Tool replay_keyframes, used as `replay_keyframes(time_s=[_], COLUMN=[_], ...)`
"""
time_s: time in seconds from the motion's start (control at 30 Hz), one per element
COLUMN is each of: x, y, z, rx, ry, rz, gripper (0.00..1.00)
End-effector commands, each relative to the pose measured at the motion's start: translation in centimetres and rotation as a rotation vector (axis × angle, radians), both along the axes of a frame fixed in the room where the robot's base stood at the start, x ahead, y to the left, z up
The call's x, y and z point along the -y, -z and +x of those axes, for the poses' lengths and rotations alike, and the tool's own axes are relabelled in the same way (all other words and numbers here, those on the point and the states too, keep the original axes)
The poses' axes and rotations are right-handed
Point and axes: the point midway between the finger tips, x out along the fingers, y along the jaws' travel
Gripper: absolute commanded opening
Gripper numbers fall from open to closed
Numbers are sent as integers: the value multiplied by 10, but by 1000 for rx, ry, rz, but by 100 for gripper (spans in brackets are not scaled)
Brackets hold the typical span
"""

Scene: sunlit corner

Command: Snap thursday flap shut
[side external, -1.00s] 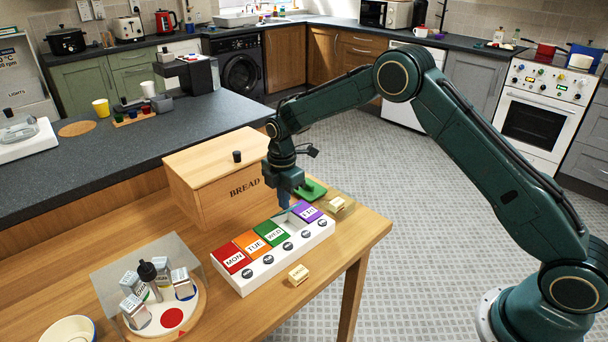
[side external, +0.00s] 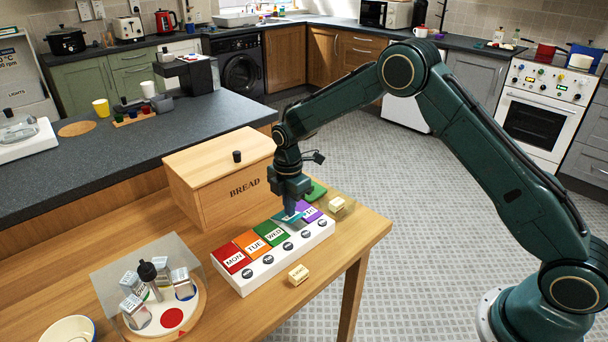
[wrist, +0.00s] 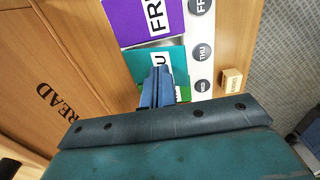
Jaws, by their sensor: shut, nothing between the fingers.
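The white pill organizer (side external: 285,262) lies on the wooden table with coloured day flaps. The teal Thursday flap (wrist: 158,62) is over its compartment between the purple FRI flap (wrist: 140,18) and the green WED flap (side external: 271,235). It also shows under my gripper in the side view (side external: 284,216); whether it is fully seated I cannot tell. My gripper (wrist: 160,75) is shut and empty, its fingertips at the Thursday flap, seemingly touching it and hiding part of its label. The MON (side external: 231,260), TUE (side external: 252,244), WED and FRI flaps look closed.
The wooden bread box (side external: 222,178) stands close behind the organizer. Two small cream blocks (side external: 298,275) (side external: 337,204) lie beside it, and a green item (side external: 316,190) is behind its far end. A round tray (side external: 190,318) with bottles and boxes stands at the left.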

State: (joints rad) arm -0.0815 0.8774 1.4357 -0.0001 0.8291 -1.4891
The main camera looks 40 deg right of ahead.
Motion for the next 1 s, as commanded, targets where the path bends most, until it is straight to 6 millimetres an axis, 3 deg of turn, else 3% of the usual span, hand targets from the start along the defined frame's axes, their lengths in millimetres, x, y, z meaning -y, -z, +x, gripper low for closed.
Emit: replay_keyframes(time_s=[0.4, 1.0], x=[0, 0], y=[15, 18], z=[-12, -12], rx=[-1, 0], ry=[0, 0], rz=[0, 0], gripper=[0, 0])
